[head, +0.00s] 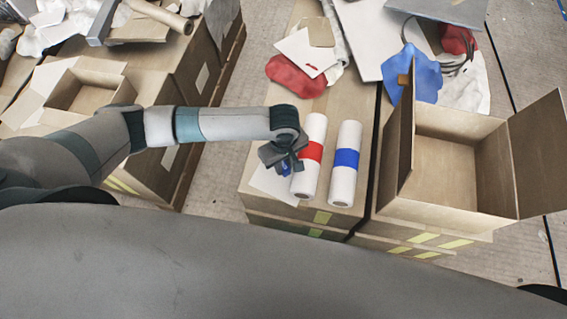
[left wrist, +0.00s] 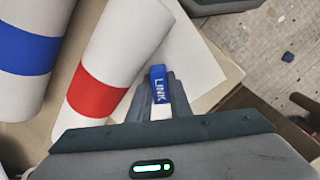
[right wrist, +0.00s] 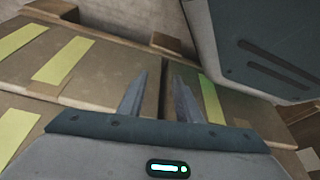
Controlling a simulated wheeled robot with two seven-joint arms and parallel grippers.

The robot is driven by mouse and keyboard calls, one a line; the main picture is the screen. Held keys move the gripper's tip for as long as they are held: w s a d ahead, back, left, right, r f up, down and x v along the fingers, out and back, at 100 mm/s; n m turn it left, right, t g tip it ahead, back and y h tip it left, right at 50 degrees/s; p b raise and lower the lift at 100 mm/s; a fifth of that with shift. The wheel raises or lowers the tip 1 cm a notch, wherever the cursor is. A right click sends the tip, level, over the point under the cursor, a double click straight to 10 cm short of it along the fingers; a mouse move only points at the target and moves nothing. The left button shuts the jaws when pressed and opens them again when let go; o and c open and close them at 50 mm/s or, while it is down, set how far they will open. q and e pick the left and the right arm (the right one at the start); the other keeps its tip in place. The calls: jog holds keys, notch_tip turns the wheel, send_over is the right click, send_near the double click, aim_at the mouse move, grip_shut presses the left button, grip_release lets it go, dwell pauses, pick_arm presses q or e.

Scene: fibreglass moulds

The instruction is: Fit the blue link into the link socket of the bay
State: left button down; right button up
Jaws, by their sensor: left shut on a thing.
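The blue link (left wrist: 158,84), a small blue piece with white "LINK" lettering and a pale lower end, is between the fingers of my left gripper (left wrist: 160,92). My left gripper (head: 288,165) is shut on it above a white sheet, beside the red-banded roll; whether it touches the roll cannot be told. In the head view the link is mostly hidden by the gripper. My right gripper (right wrist: 160,85) is open and empty, pointing at cardboard boxes with yellow tape. I cannot make out the bay or its link socket in any view.
A red-banded white roll (head: 311,160) and a blue-banded white roll (head: 345,160) lie side by side on a cardboard-topped stack. An open cardboard box (head: 460,200) stands right of them. Red and blue cloths and white sheets lie at the back. Bare floor shows left of the stack.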

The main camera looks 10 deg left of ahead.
aim_at(284, 165)
pick_arm(q)
jog(key=c, duration=1.9)
grip_release()
pick_arm(e)
jog(key=shift+a, duration=0.2)
jog(key=shift+a, duration=0.15)
pick_arm(q)
jog(key=shift+r, duration=0.4)
notch_tip(284, 165, up, 11)
jog(key=shift+r+p, duration=0.2)
jog(key=shift+p, duration=0.1)
pick_arm(e)
jog(key=shift+w+a+r+t, duration=0.3)
jog(key=shift+w+a, duration=0.3)
jog(key=shift+a, duration=0.05)
